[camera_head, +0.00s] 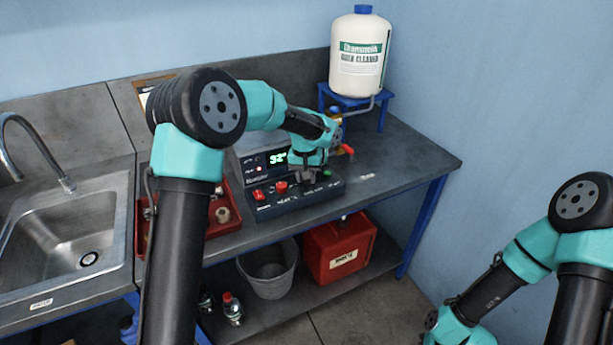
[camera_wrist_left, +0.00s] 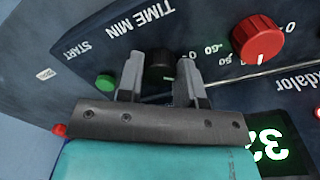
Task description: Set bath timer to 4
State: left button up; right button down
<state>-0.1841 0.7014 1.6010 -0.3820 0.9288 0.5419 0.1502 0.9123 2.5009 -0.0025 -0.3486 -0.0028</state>
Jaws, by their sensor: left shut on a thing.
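The bath unit (camera_head: 300,201) stands on the bench with a lit green display (camera_head: 277,158). In the left wrist view, the dark timer knob (camera_wrist_left: 160,66) sits beside the upside-down label TIME MIN. My left gripper (camera_head: 306,180) points down at the front panel. In the left wrist view, the fingers of this gripper (camera_wrist_left: 158,72) are closed around the knob, one on each side. A pale mark shows on the knob, but I cannot read its setting. My right arm is at the lower right; its gripper is out of view.
A red knob (camera_wrist_left: 258,38) is beside the timer knob, and a green START button (camera_wrist_left: 105,82) is on the other side. A white cleaner jug (camera_head: 360,55) stands on a blue stand behind. A red tray (camera_head: 227,190) and a sink (camera_head: 75,232) are left of the unit.

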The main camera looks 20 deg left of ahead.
pick_arm(q)
jog(key=m, duration=1.1)
jog(key=shift+a, duration=0.1)
jog(key=shift+m, duration=0.3)
jog(key=o, duration=0.9)
jog(key=shift+w+r, duration=0.1)
jog(key=shift+r, duration=0.05)
jog(key=r, duration=1.7)
jog(key=shift+w+a+r, duration=0.1)
jog(key=shift+w+a, duration=0.15)
